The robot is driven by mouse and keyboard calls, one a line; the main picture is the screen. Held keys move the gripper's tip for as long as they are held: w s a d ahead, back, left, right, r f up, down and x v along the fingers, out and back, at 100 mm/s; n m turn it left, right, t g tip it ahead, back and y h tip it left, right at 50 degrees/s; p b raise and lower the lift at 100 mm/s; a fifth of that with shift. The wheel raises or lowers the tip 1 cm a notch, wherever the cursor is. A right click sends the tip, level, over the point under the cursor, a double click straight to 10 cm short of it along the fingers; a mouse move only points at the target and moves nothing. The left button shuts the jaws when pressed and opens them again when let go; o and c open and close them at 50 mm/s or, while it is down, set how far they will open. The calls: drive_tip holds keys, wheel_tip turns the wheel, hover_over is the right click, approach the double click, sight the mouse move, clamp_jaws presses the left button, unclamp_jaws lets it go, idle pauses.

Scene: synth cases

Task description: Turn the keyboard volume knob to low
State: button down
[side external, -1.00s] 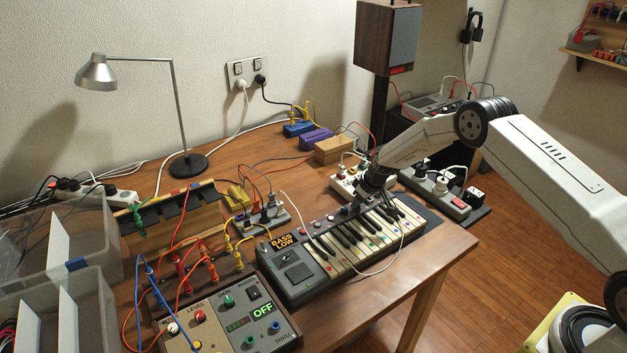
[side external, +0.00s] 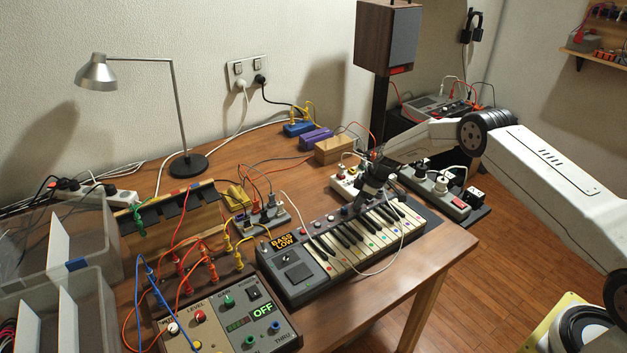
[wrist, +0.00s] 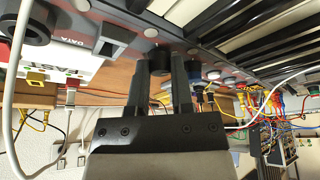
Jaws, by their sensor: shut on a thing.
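The keyboard (side external: 297,292) lies on the wooden table, with a small display (side external: 283,241) reading "BASS LOW" at its left end. My gripper (side external: 357,208) is at the rear control strip of the keyboard. In the wrist view my gripper (wrist: 160,88) has its two fingers on either side of a black round knob (wrist: 156,56), shut on it. The knob's label and pointer are hidden, so I cannot read its setting. Another dark knob (wrist: 32,22), marked "DATA", sits at the upper left of the wrist view.
Small round buttons (wrist: 212,74) line the strip beside the gripped knob. A white cable (side external: 398,246) loops over the keys. Power strips (side external: 437,189) stand behind the keyboard. A control box (side external: 212,312) showing "OFF" stands at front left, with many cables.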

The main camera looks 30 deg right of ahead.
sight(369, 208)
idle(0.3)
drive_tip(key=c, duration=0.8)
unclamp_jaws()
drive_tip(key=shift+r, duration=0.1)
drive_tip(key=shift+v, duration=3.85)
drive_tip(key=shift+w, duration=0.1)
drive_tip(key=shift+r, duration=0.1)
